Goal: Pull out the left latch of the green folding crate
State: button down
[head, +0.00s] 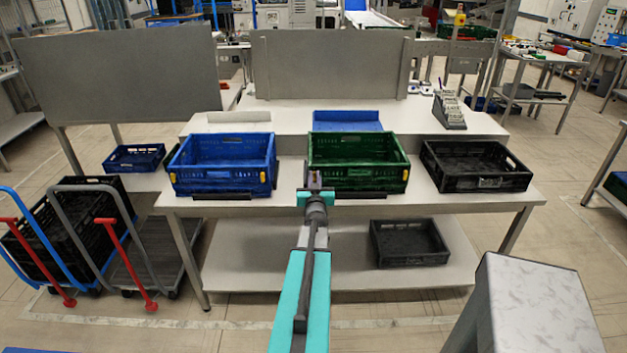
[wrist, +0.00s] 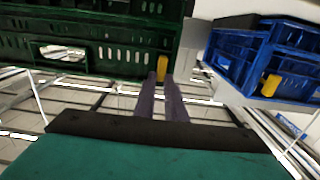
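The green folding crate (head: 357,175) stands on the table, just right of its middle. Its left yellow latch (wrist: 162,68) shows in the wrist view near the crate's corner; my gripper hides it in the head view. Its right latch (head: 405,175) shows in the head view. My gripper (head: 314,185) is at the crate's front left corner. In the wrist view its two fingers (wrist: 161,78) are close together, with the left latch between their tips, and they look shut on it. The latch's contact with each finger is too small to see clearly.
A blue crate (head: 222,180) with yellow latches stands close on the left; the wrist view shows it on the right (wrist: 240,62). A black crate (head: 480,183) stands to the right. Another black crate (head: 410,260) is on the lower shelf. Carts (head: 132,240) stand at the left.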

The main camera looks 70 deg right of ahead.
jog(key=shift+b+v, duration=0.85)
jog(key=shift+b, duration=0.05)
jog(key=shift+d, duration=0.1)
jog(key=c, duration=1.8)
grip_release()
